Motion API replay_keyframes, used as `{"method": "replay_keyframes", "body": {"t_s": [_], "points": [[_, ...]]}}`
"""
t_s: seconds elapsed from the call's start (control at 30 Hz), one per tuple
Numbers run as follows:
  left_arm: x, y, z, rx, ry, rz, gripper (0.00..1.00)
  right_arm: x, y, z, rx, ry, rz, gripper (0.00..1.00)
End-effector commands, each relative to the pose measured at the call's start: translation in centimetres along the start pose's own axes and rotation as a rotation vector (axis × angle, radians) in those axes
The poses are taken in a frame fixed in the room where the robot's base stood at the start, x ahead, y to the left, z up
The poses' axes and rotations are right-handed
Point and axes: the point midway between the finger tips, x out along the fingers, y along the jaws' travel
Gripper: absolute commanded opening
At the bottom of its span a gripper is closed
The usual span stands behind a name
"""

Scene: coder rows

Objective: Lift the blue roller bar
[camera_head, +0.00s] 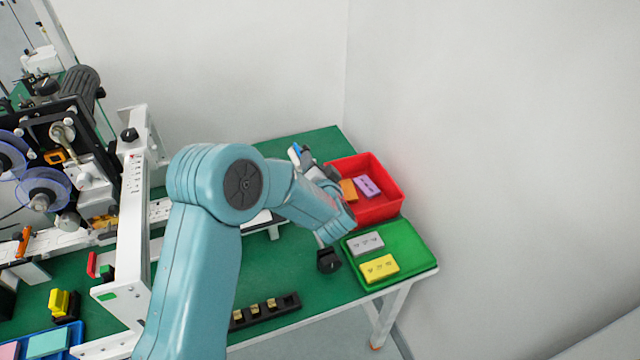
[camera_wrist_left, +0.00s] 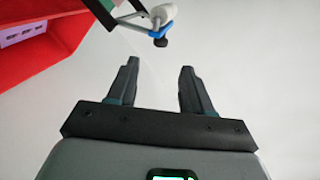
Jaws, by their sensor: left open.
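The blue roller bar (camera_wrist_left: 160,28) shows at the top of the left wrist view, with a pale roller and a black knob at its end. A small blue part that looks like it shows in the head view (camera_head: 296,149), just past my left wrist. My left gripper (camera_wrist_left: 160,66) is open and empty, its two dark fingers apart. The bar lies beyond the fingertips, roughly in line with the gap, and not between them. In the head view my own arm hides most of the gripper and bar. My right gripper is in neither view.
A red bin (camera_head: 396,196) with an orange and a purple block and a green tray (camera_head: 420,262) with a grey and a yellow block stand close right of my wrist. A machine (camera_head: 133,200) with reels fills the left. A black rack (camera_head: 284,311) sits near the front.

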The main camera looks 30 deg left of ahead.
Motion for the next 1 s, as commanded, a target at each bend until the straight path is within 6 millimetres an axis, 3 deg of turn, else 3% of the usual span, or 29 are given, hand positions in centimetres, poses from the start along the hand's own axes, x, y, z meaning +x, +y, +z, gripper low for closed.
{"method": "replay_keyframes", "body": {"t_s": [0.2,0.4,1.0], "points": [[-5.1,0.1,0.0,0.0,0.002,0.001,0.5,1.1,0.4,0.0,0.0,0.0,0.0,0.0],[-7.3,0.1,-0.1,-0.001,0.001,0.0,0.5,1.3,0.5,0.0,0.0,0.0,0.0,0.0],[-7.7,0.0,0.0,-0.001,-0.001,-0.001,0.5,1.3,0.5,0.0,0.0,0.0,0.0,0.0]]}}
